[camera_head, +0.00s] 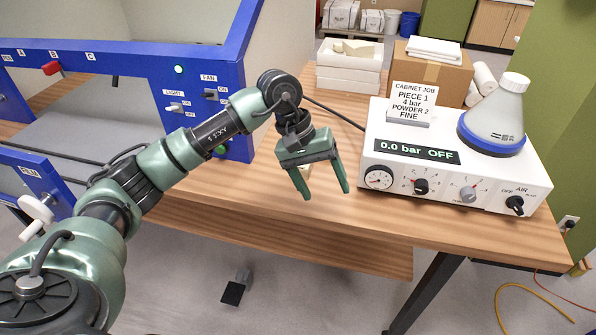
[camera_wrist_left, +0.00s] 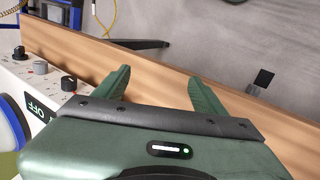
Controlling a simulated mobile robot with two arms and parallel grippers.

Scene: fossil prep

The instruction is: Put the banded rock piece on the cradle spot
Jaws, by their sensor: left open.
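My left gripper (camera_head: 326,194) is open above the wooden table, left of the white control unit. Its two green fingers point down, with nothing visible between their tips. The left wrist view also shows the open gripper (camera_wrist_left: 160,76), with bare table edge and floor beyond the tips. I cannot make out the cradle spot in either view. My right gripper is not in view.
The white control unit (camera_head: 450,181) reads 0.0 bar OFF and carries a flask (camera_head: 495,112) and a job card (camera_head: 412,103). A blue-framed cabinet (camera_head: 130,62) stands at left. White trays (camera_head: 348,82) and a cardboard box (camera_head: 432,73) stand behind. The front table edge (camera_head: 300,220) is clear.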

